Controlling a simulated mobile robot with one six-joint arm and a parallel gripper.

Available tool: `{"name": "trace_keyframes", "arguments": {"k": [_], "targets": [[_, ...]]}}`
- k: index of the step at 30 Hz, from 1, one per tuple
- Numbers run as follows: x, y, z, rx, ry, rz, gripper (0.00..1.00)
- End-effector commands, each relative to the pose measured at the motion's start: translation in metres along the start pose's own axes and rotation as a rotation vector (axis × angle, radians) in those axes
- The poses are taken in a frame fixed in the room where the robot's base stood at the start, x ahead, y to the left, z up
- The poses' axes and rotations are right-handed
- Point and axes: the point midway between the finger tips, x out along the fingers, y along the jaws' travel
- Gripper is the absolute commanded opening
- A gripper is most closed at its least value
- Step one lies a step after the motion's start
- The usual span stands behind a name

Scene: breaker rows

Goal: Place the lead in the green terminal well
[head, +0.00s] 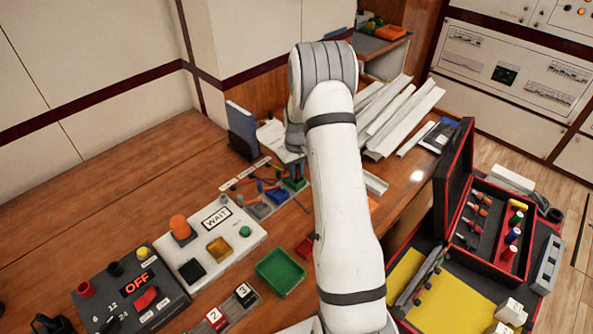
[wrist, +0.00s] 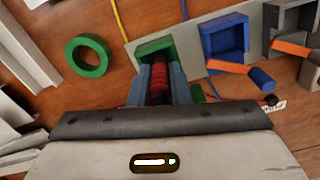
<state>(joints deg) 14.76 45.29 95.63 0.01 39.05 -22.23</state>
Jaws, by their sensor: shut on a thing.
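In the wrist view my gripper (wrist: 159,70) is shut on a red and dark ribbed lead (wrist: 159,82), with one finger on each side of it. The green terminal well (wrist: 153,45) is an open square box directly beyond the fingertips. The lead's far end points at this well and overlaps its near side; I cannot tell whether it is inside or above. In the head view the green well (head: 294,183) shows just left of my arm, and my gripper and the lead are hidden.
A blue well (wrist: 224,38) and a grey well (wrist: 289,18) stand to the right, with orange and blue leads near them. A green ring (wrist: 88,55) lies to the left. A green tray (head: 280,273), a WAIT panel (head: 212,243) and white trunking (head: 395,115) are on the bench.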

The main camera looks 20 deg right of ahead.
Motion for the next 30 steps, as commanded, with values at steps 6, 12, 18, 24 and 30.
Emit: {"name": "trace_keyframes", "arguments": {"k": [6,12,18,24,30], "targets": [[0.003,0.0,0.0,0.0,0.0,0.0,0.23],[0.003,0.0,0.0,0.0,0.0,0.0,0.39],[0.003,0.0,0.0,0.0,0.0,0.0,0.39],[-0.011,0.0,-0.001,0.0,0.002,0.001,0.39],[-0.052,0.001,-0.001,0.0,0.005,0.002,0.39]]}}
